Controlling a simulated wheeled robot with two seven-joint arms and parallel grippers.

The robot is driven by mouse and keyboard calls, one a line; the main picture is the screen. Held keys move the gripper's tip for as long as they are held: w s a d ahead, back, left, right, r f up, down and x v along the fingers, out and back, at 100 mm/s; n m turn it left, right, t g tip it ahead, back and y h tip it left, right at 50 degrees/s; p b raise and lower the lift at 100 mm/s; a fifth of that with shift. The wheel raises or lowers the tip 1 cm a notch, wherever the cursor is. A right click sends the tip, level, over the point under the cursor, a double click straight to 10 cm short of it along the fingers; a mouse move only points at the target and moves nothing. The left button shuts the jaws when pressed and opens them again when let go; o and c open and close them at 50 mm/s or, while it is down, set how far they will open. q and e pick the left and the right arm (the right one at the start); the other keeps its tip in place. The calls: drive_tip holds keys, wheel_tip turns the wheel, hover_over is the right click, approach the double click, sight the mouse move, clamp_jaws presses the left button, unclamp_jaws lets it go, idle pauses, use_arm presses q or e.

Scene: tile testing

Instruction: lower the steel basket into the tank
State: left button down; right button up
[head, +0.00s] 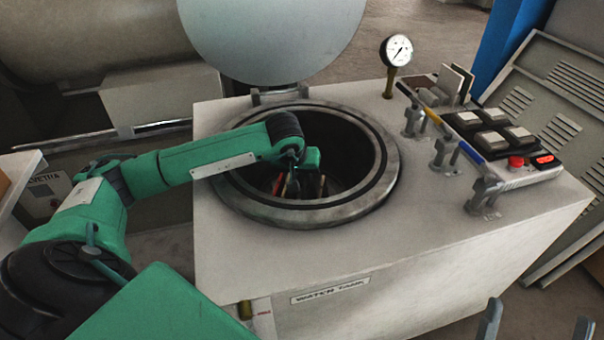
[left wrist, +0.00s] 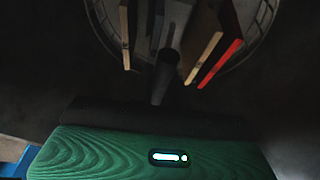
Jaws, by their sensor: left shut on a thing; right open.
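The water tank (head: 240,270) stands in front of me with its round mouth open. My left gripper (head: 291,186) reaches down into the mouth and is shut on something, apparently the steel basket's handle. In the left wrist view the gripper (left wrist: 163,75) is above the wire basket (left wrist: 268,22), which holds several upright tiles, one with a red edge (left wrist: 220,63). In the head view the basket is mostly hidden by my arm and the dark interior. Its depth is unclear. My right gripper (head: 537,322) is open and empty at the bottom right.
The round lid (head: 270,35) stands raised behind the mouth. A pressure gauge (head: 397,50) stands at the tank's back edge. Grey clamps (head: 445,150), upright tiles (head: 458,80) and a control box with a red button (head: 516,162) occupy the right of the top.

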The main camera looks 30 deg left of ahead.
use_arm(q)
drive_tip(key=shift+w+b, duration=0.1)
drive_tip(key=shift+b, duration=0.2)
idle(0.4)
drive_tip(key=c, duration=1.3)
unclamp_jaws()
drive_tip(key=shift+f, duration=0.25)
wheel_tip(320, 180, up, 21)
drive_tip(key=p, duration=1.2)
drive_tip(key=shift+r+p, duration=0.15)
drive_tip(key=shift+p, duration=0.2)
